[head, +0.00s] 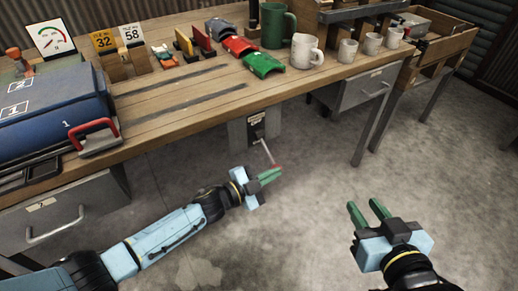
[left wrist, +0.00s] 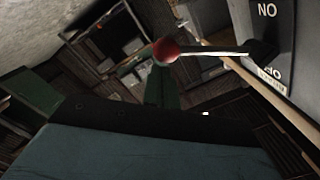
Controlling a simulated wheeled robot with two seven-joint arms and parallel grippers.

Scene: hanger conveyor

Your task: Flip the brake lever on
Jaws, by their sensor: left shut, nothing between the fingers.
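The brake lever (head: 267,152) is a thin metal rod with a red knob, on a grey box (head: 240,133) below the front edge of the workbench. In the head view it slants down and out from the box. My left gripper (head: 274,175) is shut and empty, its green fingers at the knob. In the left wrist view the red knob (left wrist: 166,50) overlaps a green finger (left wrist: 160,88); I cannot tell if they touch. The rod runs right to a panel (left wrist: 275,30) with lettering seen upside down, apparently ON at the top. My right gripper (head: 367,210) is open and empty over the floor.
The wooden workbench (head: 180,120) overhangs the box. A blue case (head: 50,110) with a red handle, number cards, a green mug (head: 278,25) and several white cups stand on it. A drawer (head: 360,88) hangs below at right. The concrete floor in front is clear.

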